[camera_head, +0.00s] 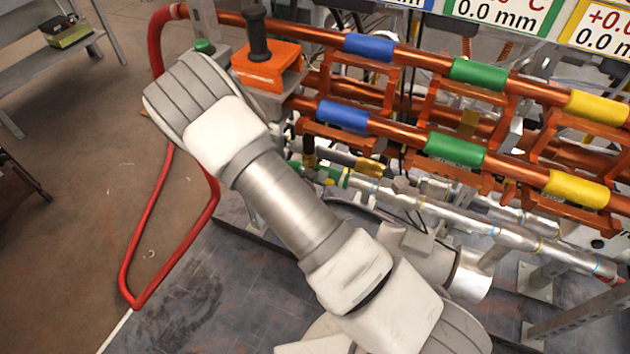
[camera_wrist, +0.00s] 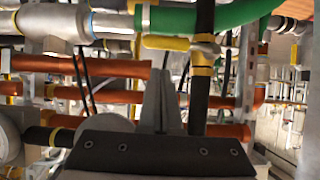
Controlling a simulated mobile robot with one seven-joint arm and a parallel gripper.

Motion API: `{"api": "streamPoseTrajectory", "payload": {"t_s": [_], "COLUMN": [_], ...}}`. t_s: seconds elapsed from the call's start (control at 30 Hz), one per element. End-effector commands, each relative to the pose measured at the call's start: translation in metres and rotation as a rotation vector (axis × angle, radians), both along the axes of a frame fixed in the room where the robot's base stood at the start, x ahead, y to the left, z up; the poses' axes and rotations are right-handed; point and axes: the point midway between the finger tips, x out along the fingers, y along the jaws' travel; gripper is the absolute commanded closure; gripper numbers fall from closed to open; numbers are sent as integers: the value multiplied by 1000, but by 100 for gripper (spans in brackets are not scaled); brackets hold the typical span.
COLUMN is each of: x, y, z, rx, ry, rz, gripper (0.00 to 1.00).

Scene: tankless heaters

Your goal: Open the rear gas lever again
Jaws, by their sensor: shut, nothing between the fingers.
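In the wrist view, a yellow lever-like piece (camera_wrist: 165,43) lies along a pipe near the top middle, beside a curved green part (camera_wrist: 225,18). My gripper (camera_wrist: 160,75) points up at it, its thin grey fingers together and empty. The tips show just below the yellow piece; I cannot tell whether they touch it. In the head view, a yellow piece (camera_head: 369,167) and a green piece (camera_head: 325,174) sit on the lower pipes, right of my arm. I cannot tell which is the rear gas lever. My gripper is hidden in the head view.
Copper pipes with blue (camera_head: 370,48), green (camera_head: 478,74) and yellow (camera_head: 598,108) bands run across the right, in orange brackets. An orange block with a black handle (camera_head: 259,35) stands at their left end. A red hose (camera_head: 145,235) loops over the open floor at left.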

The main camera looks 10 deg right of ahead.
Motion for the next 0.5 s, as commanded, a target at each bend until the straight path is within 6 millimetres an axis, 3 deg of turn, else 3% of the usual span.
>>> {"api": "streamPoseTrajectory", "payload": {"t_s": [0.03,0.2,0.5], "x": [1,5,5], "y": [-1,-2,-3], "z": [-10,-23,-25], "rx": [-1,0,0], "ry": [1,0,-1], "rz": [1,1,2], "gripper": [100,100,100]}}
